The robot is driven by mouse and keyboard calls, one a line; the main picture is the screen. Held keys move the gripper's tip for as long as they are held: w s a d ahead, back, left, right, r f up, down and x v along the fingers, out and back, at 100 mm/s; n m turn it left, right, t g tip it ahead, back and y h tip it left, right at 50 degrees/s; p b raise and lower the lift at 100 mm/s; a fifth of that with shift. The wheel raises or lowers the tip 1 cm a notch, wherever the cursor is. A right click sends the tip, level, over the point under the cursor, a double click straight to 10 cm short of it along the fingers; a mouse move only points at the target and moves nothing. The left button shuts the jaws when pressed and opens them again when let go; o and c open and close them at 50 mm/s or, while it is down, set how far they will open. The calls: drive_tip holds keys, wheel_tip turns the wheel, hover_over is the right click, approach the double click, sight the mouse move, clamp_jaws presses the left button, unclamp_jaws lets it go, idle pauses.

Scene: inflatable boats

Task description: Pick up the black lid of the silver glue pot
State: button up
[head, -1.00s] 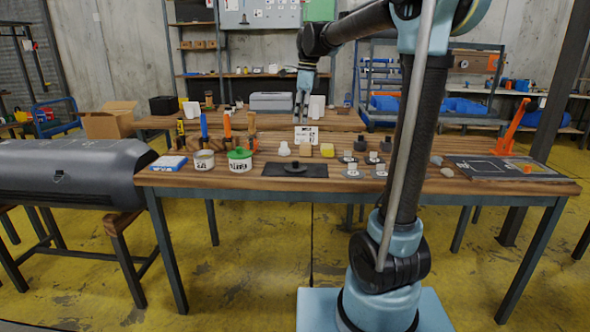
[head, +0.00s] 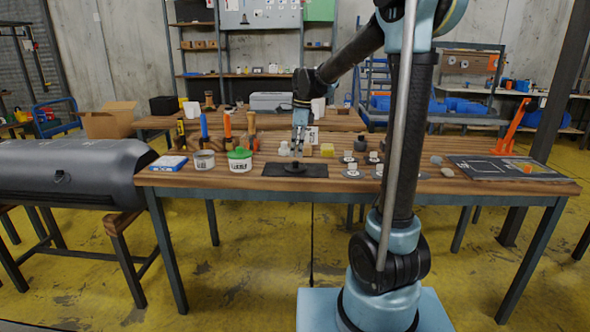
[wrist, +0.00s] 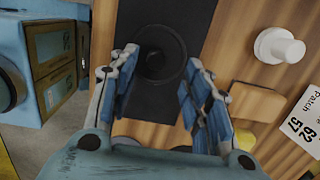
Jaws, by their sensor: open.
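The black lid (head: 294,167), a round disc with a raised knob, lies on a dark mat (head: 318,172) on the wooden workbench. In the wrist view the lid (wrist: 160,50) shows at the upper middle, between and slightly beyond my fingertips. My gripper (head: 298,150) is open and empty, pointing down above the mat area. In the wrist view its two blue-padded fingers (wrist: 160,66) stand apart on either side of the lid, with no visible contact. The silver glue pot (head: 204,161) stands to the left of the mat, next to a white pot with a green lid (head: 240,161).
A white knobbed piece (wrist: 280,46) and a printed card (wrist: 303,125) lie right of the mat. Upright tools with orange and blue handles (head: 227,128) stand behind the pots. Small blocks and discs (head: 351,172) lie to the right. A grey inflatable tube (head: 70,172) is at left.

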sight(296, 161)
drive_tip(key=shift+s+a+f, duration=0.1)
drive_tip(key=shift+f, duration=1.1)
drive_tip(key=shift+s+a+f, duration=0.1)
drive_tip(key=shift+f, duration=1.05)
drive_tip(key=c, duration=1)
